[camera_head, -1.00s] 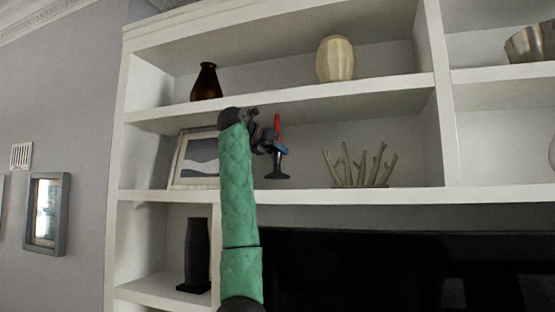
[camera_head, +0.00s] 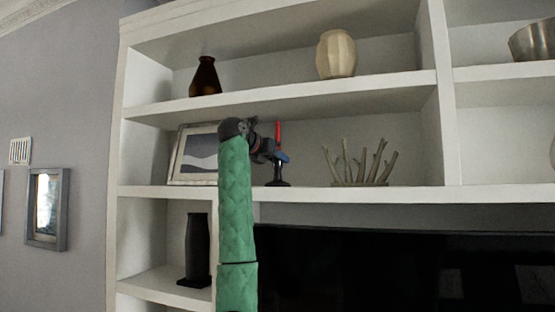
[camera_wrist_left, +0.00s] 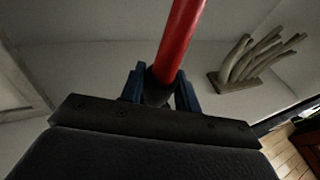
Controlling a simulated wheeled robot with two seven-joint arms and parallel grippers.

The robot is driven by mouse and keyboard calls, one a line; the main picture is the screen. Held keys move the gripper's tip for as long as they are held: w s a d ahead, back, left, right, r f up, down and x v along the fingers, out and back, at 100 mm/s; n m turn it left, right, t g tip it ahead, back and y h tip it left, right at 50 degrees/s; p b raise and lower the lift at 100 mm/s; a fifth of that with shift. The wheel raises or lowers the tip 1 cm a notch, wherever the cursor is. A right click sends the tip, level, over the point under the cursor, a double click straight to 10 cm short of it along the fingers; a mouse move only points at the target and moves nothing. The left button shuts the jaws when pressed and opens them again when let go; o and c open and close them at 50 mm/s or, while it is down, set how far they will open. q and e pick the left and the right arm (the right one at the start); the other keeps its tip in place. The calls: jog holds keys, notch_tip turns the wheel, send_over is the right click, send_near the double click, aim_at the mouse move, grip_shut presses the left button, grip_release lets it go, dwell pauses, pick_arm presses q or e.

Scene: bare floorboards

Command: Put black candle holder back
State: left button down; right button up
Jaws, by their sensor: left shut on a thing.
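The black candle holder (camera_head: 278,176) with a red candle (camera_head: 279,134) stands nearly upright at the middle shelf, between the picture frame and the branch ornament. Its base is at the shelf's front part; I cannot tell whether it touches the board. My left gripper (camera_head: 281,157) reaches in from the left and is shut on the holder just below the candle. In the left wrist view the blue fingers (camera_wrist_left: 160,92) are on either side of the dark holder top (camera_wrist_left: 157,88), with the red candle (camera_wrist_left: 181,42) rising between them. My right gripper is not in view.
A framed picture (camera_head: 196,158) leans to the left, partly behind my arm. A branch ornament (camera_head: 360,166) stands to the right, with free shelf between. A brown vase (camera_head: 205,78) and cream vase (camera_head: 336,54) stand above. A black television (camera_head: 400,265) is below.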

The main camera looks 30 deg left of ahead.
pick_arm(q)
jog(key=c, duration=1)
grip_release()
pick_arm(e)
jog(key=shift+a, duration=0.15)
pick_arm(q)
jog(key=shift+r, duration=0.1)
jog(key=shift+s, duration=0.1)
jog(key=shift+s+a+b, duration=0.1)
jog(key=shift+s+b, duration=0.2)
jog(key=shift+s, duration=0.05)
jog(key=b+v, duration=0.1)
jog(key=v, duration=0.1)
jog(key=shift+s+r+b, duration=0.1)
jog(key=shift+s+b, duration=0.2)
jog(key=shift+s, duration=0.05)
jog(key=b+v, duration=0.3)
jog(key=v, duration=0.5)
jog(key=shift+s+a+r+b, duration=0.1)
jog(key=shift+s+r+b, duration=0.1)
jog(key=shift+b, duration=0.15)
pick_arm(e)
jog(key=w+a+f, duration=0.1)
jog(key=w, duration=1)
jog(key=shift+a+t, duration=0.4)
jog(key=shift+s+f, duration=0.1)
